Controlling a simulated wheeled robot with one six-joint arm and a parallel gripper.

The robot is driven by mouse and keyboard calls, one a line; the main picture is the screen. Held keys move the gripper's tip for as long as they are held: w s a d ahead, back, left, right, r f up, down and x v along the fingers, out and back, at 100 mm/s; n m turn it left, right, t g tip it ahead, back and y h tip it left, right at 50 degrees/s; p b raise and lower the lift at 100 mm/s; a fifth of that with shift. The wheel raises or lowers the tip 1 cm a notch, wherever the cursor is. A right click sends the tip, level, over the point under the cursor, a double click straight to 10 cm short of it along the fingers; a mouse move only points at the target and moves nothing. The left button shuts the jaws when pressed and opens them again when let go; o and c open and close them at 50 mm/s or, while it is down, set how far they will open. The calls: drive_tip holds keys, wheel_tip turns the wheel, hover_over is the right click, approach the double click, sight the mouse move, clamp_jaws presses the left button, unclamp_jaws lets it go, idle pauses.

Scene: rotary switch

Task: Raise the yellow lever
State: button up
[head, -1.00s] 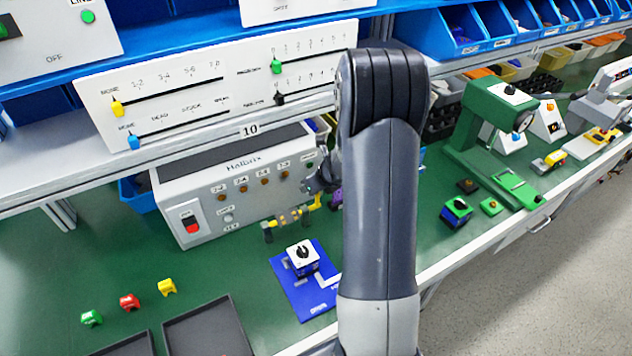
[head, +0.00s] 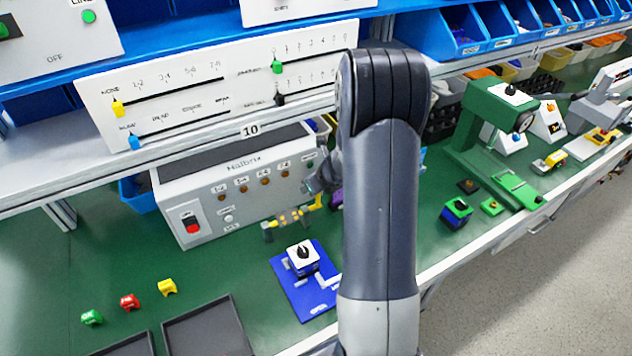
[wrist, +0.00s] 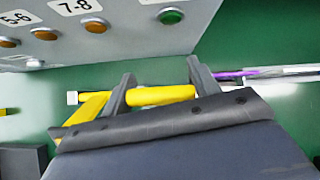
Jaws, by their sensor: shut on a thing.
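The yellow lever (wrist: 160,95) is a bar lying across the wrist view, with a yellow arm (wrist: 92,106) bending down to the left. My gripper (wrist: 161,74) has one finger on each side of the bar section and is shut on it. In the head view, the lever's yellow end (head: 318,203) shows beside the grey control box, and my gripper is mostly hidden behind my own arm. The lever's far parts are hidden by my gripper body in the wrist view.
The grey control box (head: 190,185) with orange buttons stands close behind the lever. A blue fixture with a white-topped rotary switch (head: 303,255) sits in front. Red, green and yellow blocks and dark trays (head: 207,330) lie at the front left. A shelf edge is above.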

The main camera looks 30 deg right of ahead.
drive_tip(key=o, duration=1.1)
drive_tip(key=shift+s+f, duration=0.15)
drive_tip(key=shift+f, duration=0.2)
drive_tip(key=shift+c, duration=0.2)
drive_tip(key=shift+o, duration=1.4)
drive_tip(key=shift+r, duration=0.2)
drive_tip(key=p+v, duration=0.2)
drive_tip(key=v, duration=0.8)
drive_tip(key=shift+r+p, duration=0.3)
drive_tip(key=b+x, duration=0.2)
drive_tip(key=x, duration=0.8)
drive_tip(key=shift+f, duration=0.3)
drive_tip(key=shift+r, duration=0.1)
